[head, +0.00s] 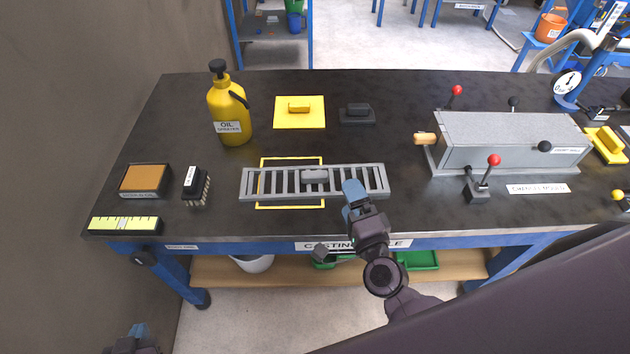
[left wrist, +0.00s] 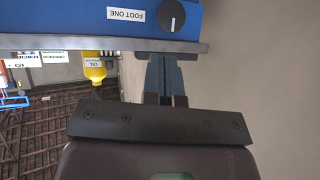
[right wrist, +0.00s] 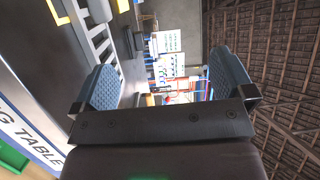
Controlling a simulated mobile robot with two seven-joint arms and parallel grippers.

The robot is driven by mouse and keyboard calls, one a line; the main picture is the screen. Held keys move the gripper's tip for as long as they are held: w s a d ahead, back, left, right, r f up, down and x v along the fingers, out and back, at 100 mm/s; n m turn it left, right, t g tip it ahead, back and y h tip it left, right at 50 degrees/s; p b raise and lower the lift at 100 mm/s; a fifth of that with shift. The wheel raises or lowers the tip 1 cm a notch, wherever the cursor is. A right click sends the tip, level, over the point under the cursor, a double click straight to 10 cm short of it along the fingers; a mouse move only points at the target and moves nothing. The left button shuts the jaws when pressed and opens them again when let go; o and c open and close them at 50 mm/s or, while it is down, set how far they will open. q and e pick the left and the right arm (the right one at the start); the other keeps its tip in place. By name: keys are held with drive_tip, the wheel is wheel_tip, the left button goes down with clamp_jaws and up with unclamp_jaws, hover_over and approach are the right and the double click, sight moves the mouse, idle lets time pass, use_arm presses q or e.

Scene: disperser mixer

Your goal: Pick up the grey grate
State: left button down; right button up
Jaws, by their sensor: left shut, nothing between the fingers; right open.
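The grey grate (head: 314,177) lies flat on the dark table top, across a yellow outlined rectangle (head: 290,207). It has several bars and a raised block at its middle. Its barred end shows in the right wrist view (right wrist: 98,30). My right gripper (head: 354,196) is by the grate's front right part; its fingers stand wide apart and empty in the right wrist view (right wrist: 163,88). Whether it touches the grate I cannot tell. My left gripper (left wrist: 166,80) is shut and empty, low before the table's front left corner; only part of it shows in the head view (head: 137,341).
A yellow oil sprayer (head: 230,112), a brush (head: 195,187) and a brown-topped block (head: 146,181) stand left of the grate. A yellow float (head: 299,112) and a dark one (head: 358,113) lie behind. A grey casting mould (head: 510,142) stands right. The table's front edge is close.

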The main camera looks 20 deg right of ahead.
sight(315, 177)
drive_tip(key=w+a+f+m+g+h, duration=0.1)
drive_tip(key=w+m, duration=0.1)
drive_tip(key=m, duration=0.5)
drive_tip(key=w+a+f+m+g+h+b, duration=0.1)
drive_tip(key=w+a+m+g, duration=0.1)
drive_tip(key=m, duration=0.5)
drive_tip(key=w+a+f+m+g+h, duration=0.1)
drive_tip(key=w+a+m+g+h, duration=0.1)
drive_tip(key=m, duration=0.5)
drive_tip(key=shift+a+f+m, duration=0.1)
drive_tip(key=shift+f+m, duration=0.2)
drive_tip(key=shift+f, duration=0.05)
drive_tip(key=shift+a+f, duration=0.15)
drive_tip(key=shift+a, duration=0.05)
drive_tip(key=shift+w+f+m+g, duration=0.15)
drive_tip(key=shift+w+m+g, duration=0.15)
drive_tip(key=x, duration=0.5)
drive_tip(key=shift+b, duration=0.4)
drive_tip(key=x, duration=0.4)
drive_tip(key=shift+w, duration=0.15)
drive_tip(key=shift+w+d, duration=0.15)
drive_tip(key=shift+w, duration=0.35)
use_arm(q)
drive_tip(key=f, duration=0.2)
drive_tip(key=s+f, duration=0.1)
drive_tip(key=shift+a+f, duration=0.2)
drive_tip(key=shift+a, duration=0.05)
use_arm(e)
drive_tip(key=shift+c, duration=0.2)
